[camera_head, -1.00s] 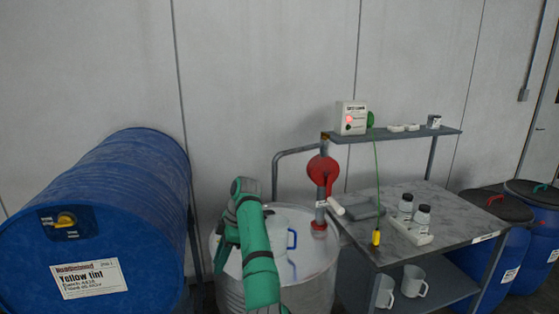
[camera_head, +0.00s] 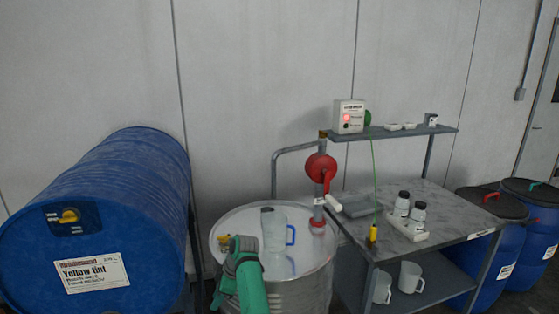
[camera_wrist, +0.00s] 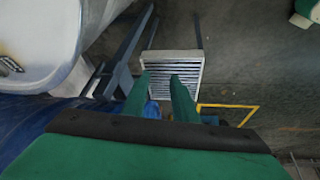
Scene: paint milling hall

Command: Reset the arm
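My green arm (camera_head: 246,278) is low in the head view, in front of the steel drum. Its fingers cannot be made out there. In the wrist view my gripper (camera_wrist: 160,88) has its two green fingers apart with nothing between them. They point over the floor toward a slatted grate (camera_wrist: 172,72). A translucent jug with a blue handle (camera_head: 274,232) stands upright on the steel drum's lid (camera_head: 232,228), behind my arm and apart from it.
A large blue drum labelled Yellow tint (camera_head: 110,215) lies on its side at left. A red hand pump (camera_head: 320,168) rises from the steel drum. At right a grey bench (camera_head: 455,212) holds white bottles with black caps (camera_head: 402,204). Two mugs (camera_head: 411,277) stand on its lower shelf. Blue drums (camera_head: 528,240) stand beyond.

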